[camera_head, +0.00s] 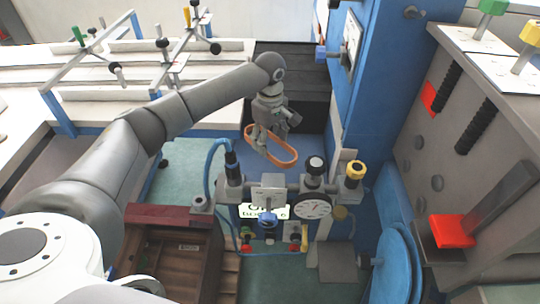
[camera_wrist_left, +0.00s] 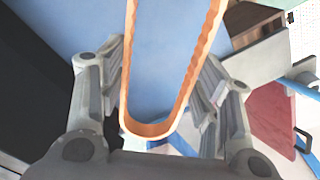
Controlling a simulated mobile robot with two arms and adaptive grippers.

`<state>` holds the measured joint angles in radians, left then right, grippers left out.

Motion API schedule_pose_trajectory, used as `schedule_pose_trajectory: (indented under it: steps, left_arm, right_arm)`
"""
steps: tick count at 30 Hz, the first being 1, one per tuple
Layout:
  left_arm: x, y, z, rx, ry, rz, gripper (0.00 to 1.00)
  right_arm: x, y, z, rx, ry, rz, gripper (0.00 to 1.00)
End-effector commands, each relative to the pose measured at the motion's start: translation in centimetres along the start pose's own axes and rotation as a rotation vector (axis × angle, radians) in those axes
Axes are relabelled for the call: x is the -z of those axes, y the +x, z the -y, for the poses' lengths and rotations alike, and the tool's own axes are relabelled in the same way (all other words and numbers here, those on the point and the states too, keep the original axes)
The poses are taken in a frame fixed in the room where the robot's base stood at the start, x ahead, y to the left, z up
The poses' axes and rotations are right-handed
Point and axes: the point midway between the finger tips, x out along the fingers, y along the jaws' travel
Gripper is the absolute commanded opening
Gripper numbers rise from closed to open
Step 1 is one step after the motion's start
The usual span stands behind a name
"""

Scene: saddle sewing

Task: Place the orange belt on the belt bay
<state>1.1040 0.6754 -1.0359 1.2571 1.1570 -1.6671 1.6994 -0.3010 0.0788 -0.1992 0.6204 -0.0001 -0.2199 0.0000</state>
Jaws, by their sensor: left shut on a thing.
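The orange belt (camera_head: 284,153) is a closed loop held in the air above the gauge panel in the head view. My left gripper (camera_head: 262,136) is shut on one end of it. In the left wrist view the belt (camera_wrist_left: 204,62) runs up out of the picture, and its rounded end sits between the two fingers of my left gripper (camera_wrist_left: 165,95). The belt's far end is cut off in that view. I cannot tell which surface is the belt bay. My right gripper is not in view.
A panel with a round gauge (camera_head: 312,206) and knobs stands just below the belt. A blue column (camera_head: 372,85) rises to the right. A blue wheel (camera_head: 396,264) is at the lower right. A wooden crate (camera_head: 165,215) is at the lower left, and a white table (camera_head: 30,105) lies behind.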

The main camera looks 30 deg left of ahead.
Motion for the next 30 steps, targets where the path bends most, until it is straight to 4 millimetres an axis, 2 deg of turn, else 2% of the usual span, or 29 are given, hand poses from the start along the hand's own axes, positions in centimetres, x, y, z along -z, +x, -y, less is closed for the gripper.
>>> schedule_pose_trajectory:
  steps: [3, 10, 16, 27, 28, 30]
  left_arm:
    - [0.0, 1.9, 0.0, 0.001, 0.0, 0.0, 0.34]
    - [0.0, 3.6, 0.0, 0.0, 0.001, 0.0, 0.34]
    - [0.0, 6.4, 0.0, 0.0, 0.0, 0.0, 0.34]
    - [-0.1, 6.8, -0.1, -0.001, 0.0, 0.001, 0.34]
    - [-0.1, 6.8, -0.1, -0.002, 0.0, 0.001, 0.62]
    - [0.0, 6.8, -0.1, -0.002, 0.0, 0.0, 0.71]
  right_arm:
    - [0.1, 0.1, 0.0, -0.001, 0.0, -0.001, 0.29]
    - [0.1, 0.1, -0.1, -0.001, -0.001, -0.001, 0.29]
    - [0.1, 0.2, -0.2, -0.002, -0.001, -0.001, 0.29]
    - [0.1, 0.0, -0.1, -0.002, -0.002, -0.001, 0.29]
    - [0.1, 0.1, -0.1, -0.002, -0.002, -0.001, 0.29]
    - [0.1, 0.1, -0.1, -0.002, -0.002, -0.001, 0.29]
